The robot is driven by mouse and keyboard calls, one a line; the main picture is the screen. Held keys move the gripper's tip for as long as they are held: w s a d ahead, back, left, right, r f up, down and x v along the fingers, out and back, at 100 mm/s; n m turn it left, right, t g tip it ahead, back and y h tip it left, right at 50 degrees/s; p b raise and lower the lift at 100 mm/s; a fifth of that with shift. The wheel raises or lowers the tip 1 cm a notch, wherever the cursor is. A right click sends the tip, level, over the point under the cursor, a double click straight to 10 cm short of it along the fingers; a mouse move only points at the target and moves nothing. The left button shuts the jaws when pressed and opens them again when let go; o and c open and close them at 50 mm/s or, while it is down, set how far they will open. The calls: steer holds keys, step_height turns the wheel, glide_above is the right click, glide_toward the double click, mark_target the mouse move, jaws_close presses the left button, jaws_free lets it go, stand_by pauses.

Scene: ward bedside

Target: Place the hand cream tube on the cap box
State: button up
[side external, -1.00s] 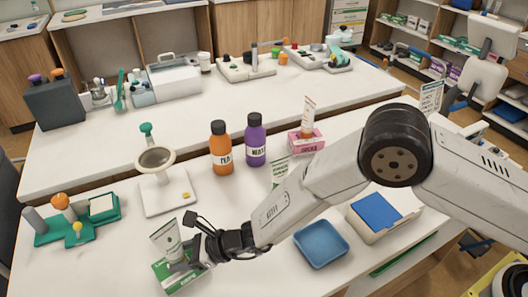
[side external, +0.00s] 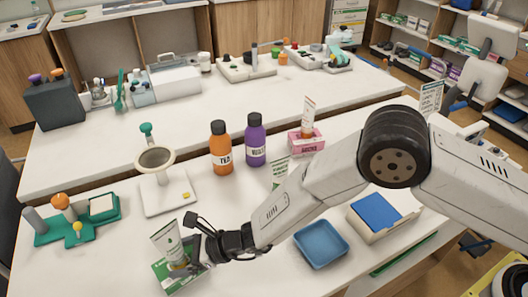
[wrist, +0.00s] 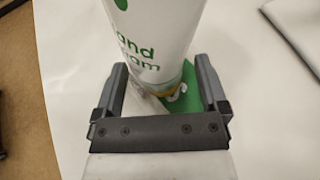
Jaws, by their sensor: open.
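The hand cream tube (side external: 167,240) is white with green print and stands cap down, leaning slightly, at the front left of the side external view. A green-and-white box (side external: 177,279), apparently the cap box, lies under it. My gripper (side external: 190,262) is low beside the tube's lower end. In the wrist view, the tube (wrist: 155,40) rises between the two spread fingers of my gripper (wrist: 160,78), with gaps on both sides. Its lower end is over the green box (wrist: 190,88). The exact contact between tube and box is partly hidden.
A white stand with a round dish (side external: 155,160) is behind the tube. An orange bottle (side external: 221,148) and a purple bottle (side external: 255,140) stand farther back. A blue tray (side external: 321,244) is right of my gripper. Another tube stands on a pink box (side external: 303,143).

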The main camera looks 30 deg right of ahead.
steer(key=shift+r, duration=0.15)
steer(key=v, duration=1.2)
steer(key=shift+s+d+r, duration=0.1)
stand_by(0.6)
steer(key=s+d+r+n+h, duration=0.3)
steer(key=d+n, duration=0.4)
steer(key=d, duration=0.5)
steer(key=s+d+r+n+g+h, duration=0.1)
steer(key=s+d+r+n+h, duration=0.2)
steer(key=d+n+h, duration=0.2)
steer(key=s+d+r+n+g+h, duration=0.1)
steer(key=s+d+r+n+h, duration=0.2)
steer(key=d+n, duration=0.7)
steer(key=s+d+h, duration=0.1)
steer(key=d, duration=0.8)
steer(key=shift+d+h, duration=0.3)
steer(key=shift+d, duration=0.05)
